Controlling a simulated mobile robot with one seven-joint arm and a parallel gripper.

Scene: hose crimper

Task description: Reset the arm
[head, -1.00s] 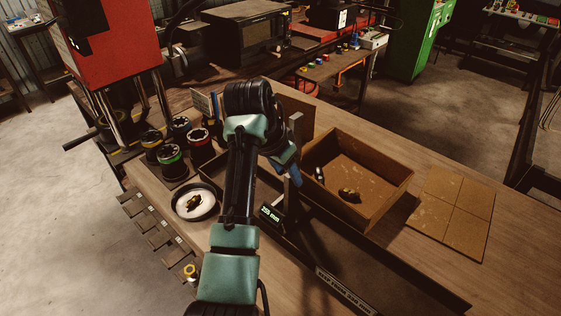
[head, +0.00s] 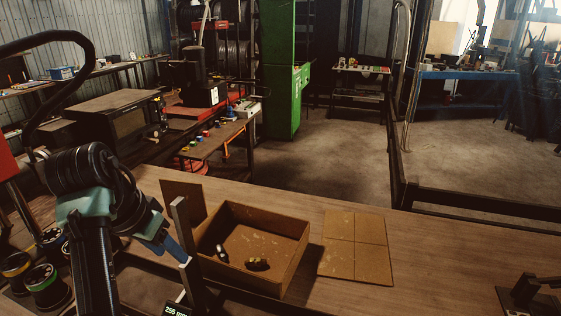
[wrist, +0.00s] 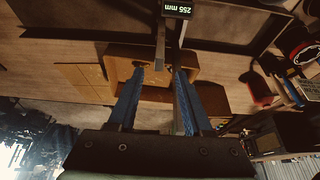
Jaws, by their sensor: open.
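My arm reaches up on the left of the head view, over the workbench (head: 420,270). My gripper (head: 188,258) has blue fingers and is partly hidden behind an upright metal post (head: 183,228). In the wrist view the two blue fingers of my gripper (wrist: 160,75) stand apart with nothing between them. The open cardboard box (head: 284,270) is just right of the gripper in the head view. It also shows beyond the fingertips in the wrist view (wrist: 177,52).
Two small dark fittings, one lying (head: 257,264) and one near the left wall (head: 222,254), are in the box. A flat cardboard sheet (head: 357,246) lies to its right. A display reading 255 mm (head: 177,310) is by the post. Dark cylindrical dies (head: 48,288) stand at left.

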